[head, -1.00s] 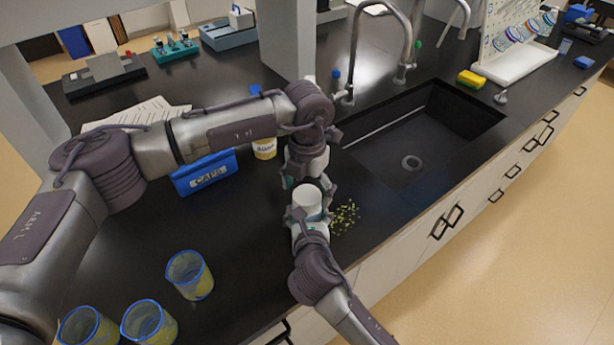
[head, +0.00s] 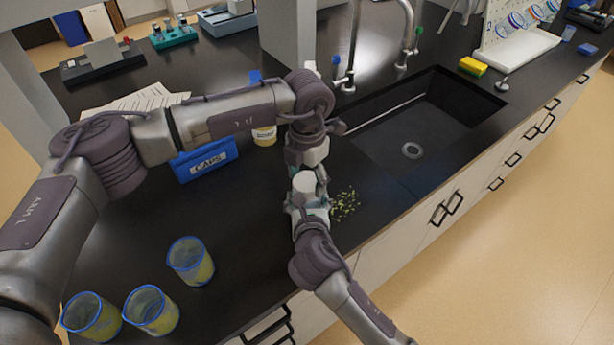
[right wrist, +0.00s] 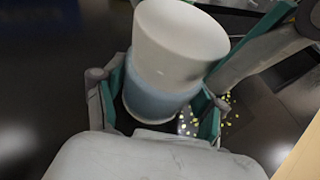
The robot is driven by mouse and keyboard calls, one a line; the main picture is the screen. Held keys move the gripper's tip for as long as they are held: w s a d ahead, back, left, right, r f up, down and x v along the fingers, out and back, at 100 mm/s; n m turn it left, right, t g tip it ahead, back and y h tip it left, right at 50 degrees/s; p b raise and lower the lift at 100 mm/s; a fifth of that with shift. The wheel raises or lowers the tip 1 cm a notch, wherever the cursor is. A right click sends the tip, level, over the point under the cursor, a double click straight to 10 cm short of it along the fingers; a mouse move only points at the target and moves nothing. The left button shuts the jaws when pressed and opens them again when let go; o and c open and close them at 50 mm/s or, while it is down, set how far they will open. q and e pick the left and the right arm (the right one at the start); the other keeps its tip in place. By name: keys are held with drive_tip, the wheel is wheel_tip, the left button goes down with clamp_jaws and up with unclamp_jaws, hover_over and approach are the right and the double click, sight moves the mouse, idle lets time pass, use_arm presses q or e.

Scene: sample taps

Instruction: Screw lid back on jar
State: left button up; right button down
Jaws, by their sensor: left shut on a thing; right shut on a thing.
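The jar (right wrist: 155,100) has a pale blue, cloudy body and stands between the fingers of my right gripper (head: 308,208). My right gripper also shows in the right wrist view (right wrist: 155,120), shut around the jar's lower part. A wide white lid (right wrist: 182,38) sits on top of the jar; in the head view it is the white round top (head: 304,183). My left gripper (head: 305,168) comes from behind and above, right against the lid. One of its grey and teal fingers touches the lid's right side in the right wrist view. Its other finger is hidden.
Yellow-green bits (head: 344,204) lie scattered on the black bench right of the jar. A blue CAPS bin (head: 206,160) and a yellow-labelled jar (head: 264,136) stand behind. Blue-rimmed beakers (head: 190,262) stand front left. The sink (head: 425,125) is at right.

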use_arm(q)
drive_tip(key=m, duration=0.3)
drive_tip(key=o, duration=1.4)
drive_tip(key=shift+c, duration=0.2)
drive_tip(key=shift+r, duration=0.1)
wheel_tip(320, 180, up, 12)
use_arm(e)
unclamp_jaws()
